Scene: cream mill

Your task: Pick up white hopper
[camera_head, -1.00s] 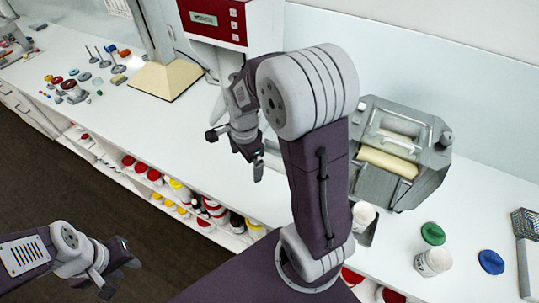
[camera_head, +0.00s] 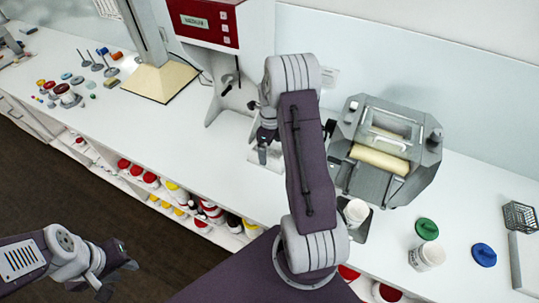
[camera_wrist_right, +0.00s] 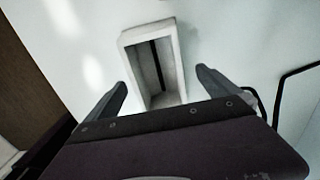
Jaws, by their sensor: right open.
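The white hopper (camera_wrist_right: 168,27) is a pale, open rectangular box in the right wrist view, with a dark slot inside it. It is on the white worktop, and its near end is partly hidden by my gripper. My right gripper (camera_wrist_right: 161,78) is open, with its fingers on either side of the hopper and visible gaps to both. In the head view my right gripper (camera_head: 265,148) hangs over the worktop left of the mill, and the hopper there is mostly hidden behind it. My left gripper (camera_head: 120,278) is open and empty at the lower left, over the floor.
The grey mill (camera_head: 385,155) with cream rollers stands right of my right arm. A red-fronted machine (camera_head: 203,20) stands behind.

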